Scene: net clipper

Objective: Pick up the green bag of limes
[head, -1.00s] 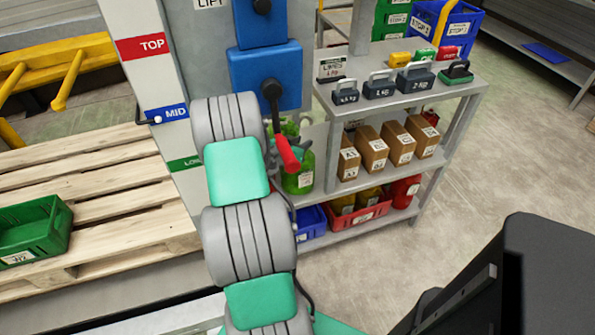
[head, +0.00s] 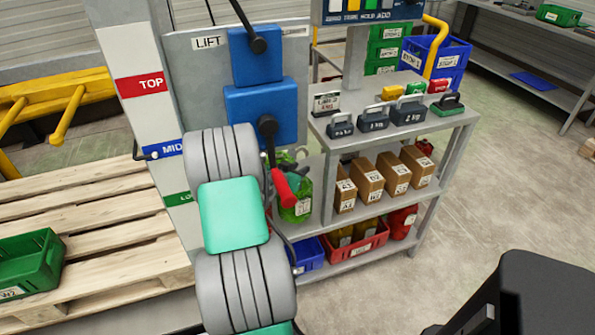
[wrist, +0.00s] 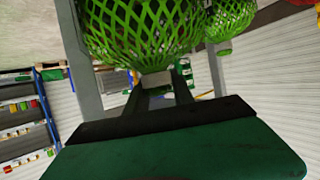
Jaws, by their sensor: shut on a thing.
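The green bag of limes (wrist: 150,38) is a green net bag that fills the upper middle of the wrist view, its lower end at my gripper (wrist: 158,88). My gripper is shut on it. In the head view, part of the green bag (head: 303,200) with a white label shows beside the shelf, behind the red handle. My arm's links hide much of it there, and my fingertips are hidden too.
A shelf unit (head: 470,117) stands right of the bag, with weights on top, brown boxes (head: 367,182) and a red bin (head: 358,243) below. A blue bin (head: 308,254) is close by. A wooden pallet (head: 105,220) with a green crate (head: 30,262) lies left.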

